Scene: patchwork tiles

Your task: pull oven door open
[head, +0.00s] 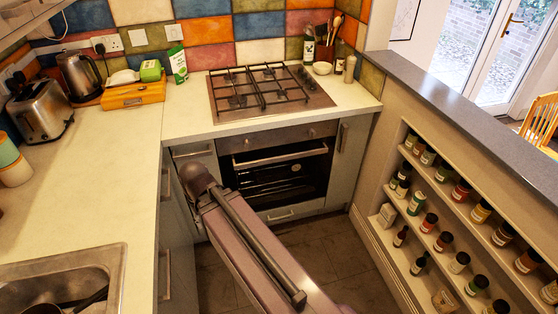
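The oven (283,134) is built in under the hob, with a dark control panel and a knob. Its dark glass door (312,178) appears shut, with racks visible behind the glass. A pale metal bar handle (280,157) runs across the top of the door. My arm reaches up from the bottom edge and covers the lower left part of the oven front. Its dark rounded end lies left of the handle in the picture. I cannot make out the gripper's fingers, and contact with the handle cannot be seen.
A gas hob (268,90) is above the oven. Cabinets flank it, and a drawer (290,212) is below. A spice shelf wall (388,235) stands to the right, a counter with a sink (115,262) to the left. Dark tiled floor (315,258) is free in front.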

